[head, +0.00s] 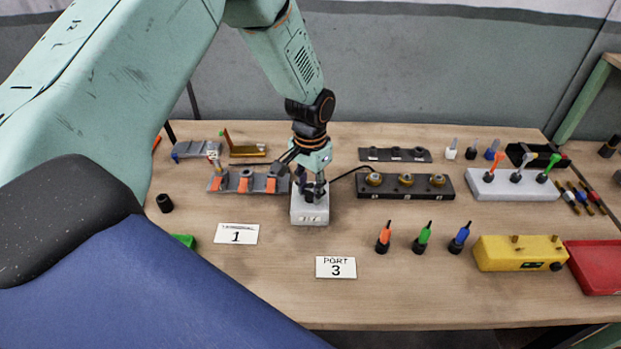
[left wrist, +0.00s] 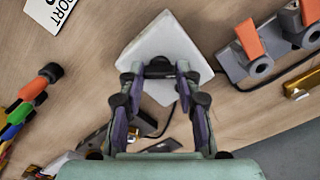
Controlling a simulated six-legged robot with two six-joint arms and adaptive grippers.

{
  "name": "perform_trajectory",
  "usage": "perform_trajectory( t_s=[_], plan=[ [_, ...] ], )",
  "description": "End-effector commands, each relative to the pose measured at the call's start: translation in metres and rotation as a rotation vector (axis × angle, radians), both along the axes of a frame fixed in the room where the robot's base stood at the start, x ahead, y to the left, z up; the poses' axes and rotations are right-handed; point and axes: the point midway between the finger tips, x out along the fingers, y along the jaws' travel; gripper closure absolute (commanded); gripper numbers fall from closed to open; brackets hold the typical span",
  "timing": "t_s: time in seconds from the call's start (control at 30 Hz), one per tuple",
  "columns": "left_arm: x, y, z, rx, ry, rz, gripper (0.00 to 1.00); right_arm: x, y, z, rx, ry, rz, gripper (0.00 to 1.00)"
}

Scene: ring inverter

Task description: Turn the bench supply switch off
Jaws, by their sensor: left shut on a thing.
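The bench supply (head: 310,212) is a small white-grey box on the wooden table, near the middle of the head view. A black cable runs from behind it to the right. My left gripper (head: 314,190) comes down from above onto the top of the box. In the left wrist view the box (left wrist: 165,45) lies under my left gripper (left wrist: 160,68), whose fingers are closed together over it, shut on a small dark part that must be the switch. The fingers hide the switch, so its position cannot be told. My right gripper does not show.
A grey rack with orange parts (head: 243,183) stands close to the left of the box. A black block with brass sockets (head: 405,186) is to the right. Cards reading 1 (head: 236,234) and PORT 3 (head: 336,267) lie in front. Colored drivers (head: 422,240) and a yellow box (head: 520,253) are farther right.

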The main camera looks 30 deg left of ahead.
Motion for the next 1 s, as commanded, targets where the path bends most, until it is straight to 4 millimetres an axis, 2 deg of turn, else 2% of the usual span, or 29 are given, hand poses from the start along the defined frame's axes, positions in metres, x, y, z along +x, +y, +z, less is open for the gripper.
perform_trajectory(
  t_s=[0.03, 0.4, 0.7, 1.0],
  plan=[
    [0.001, 0.000, 0.006, 0.002, -0.002, 0.044, 0.98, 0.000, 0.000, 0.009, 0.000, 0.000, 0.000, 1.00],
    [0.002, 0.000, 0.005, 0.001, -0.006, 0.383, 0.98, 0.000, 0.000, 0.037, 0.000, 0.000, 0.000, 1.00],
    [0.003, 0.000, 0.004, 0.001, -0.006, 0.589, 0.98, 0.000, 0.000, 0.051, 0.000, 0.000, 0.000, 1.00],
    [0.004, 0.000, 0.004, 0.000, -0.009, 0.694, 0.98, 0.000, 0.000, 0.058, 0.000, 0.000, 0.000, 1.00]
  ],
)
